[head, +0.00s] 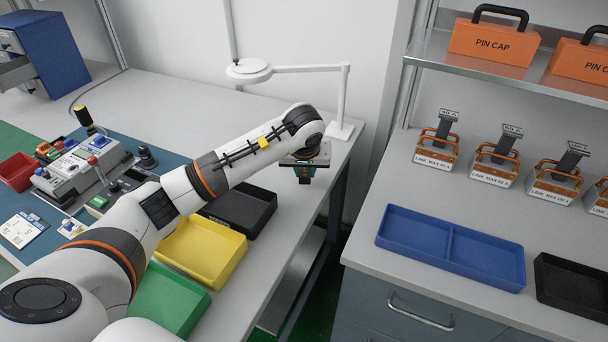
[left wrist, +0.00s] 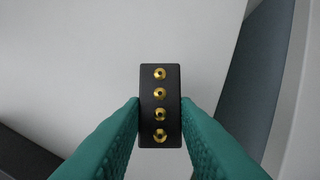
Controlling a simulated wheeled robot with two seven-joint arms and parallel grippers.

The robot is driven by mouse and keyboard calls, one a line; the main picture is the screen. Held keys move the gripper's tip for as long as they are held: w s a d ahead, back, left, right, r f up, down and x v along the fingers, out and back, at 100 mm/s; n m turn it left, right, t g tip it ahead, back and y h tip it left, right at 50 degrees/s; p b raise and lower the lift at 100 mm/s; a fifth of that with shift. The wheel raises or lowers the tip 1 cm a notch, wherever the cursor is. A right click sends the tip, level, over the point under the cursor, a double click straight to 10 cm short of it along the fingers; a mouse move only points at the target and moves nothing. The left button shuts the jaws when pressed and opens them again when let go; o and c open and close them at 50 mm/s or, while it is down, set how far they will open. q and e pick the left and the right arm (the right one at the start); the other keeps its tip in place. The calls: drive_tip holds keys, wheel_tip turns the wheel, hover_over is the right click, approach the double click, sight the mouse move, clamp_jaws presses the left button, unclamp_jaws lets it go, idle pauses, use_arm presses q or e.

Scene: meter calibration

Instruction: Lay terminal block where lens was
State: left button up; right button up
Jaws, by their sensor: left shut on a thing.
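The terminal block (left wrist: 160,82) is a black block with a row of several gold screws. My left gripper (left wrist: 160,118) is shut on it, with a teal finger on each side in the left wrist view. In the head view my left gripper (head: 304,166) is held near the right edge of the left workbench, and the dark block (head: 304,179) shows just below it. I cannot make out a lens, or which spot one lay on. My right gripper is not in view.
Black (head: 243,212), yellow (head: 206,250) and green (head: 168,300) trays line the left bench's front. A white round-headed lamp (head: 248,70) stands behind my arm. A blue divided tray (head: 449,246) lies on the right counter, past a gap.

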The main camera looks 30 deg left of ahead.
use_arm(q)
wheel_tip(320, 180, down, 2)
drive_tip(key=shift+f, duration=0.25)
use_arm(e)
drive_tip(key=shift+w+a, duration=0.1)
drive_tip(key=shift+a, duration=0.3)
use_arm(q)
drive_tip(key=shift+f, duration=0.15)
drive_tip(key=o, duration=1)
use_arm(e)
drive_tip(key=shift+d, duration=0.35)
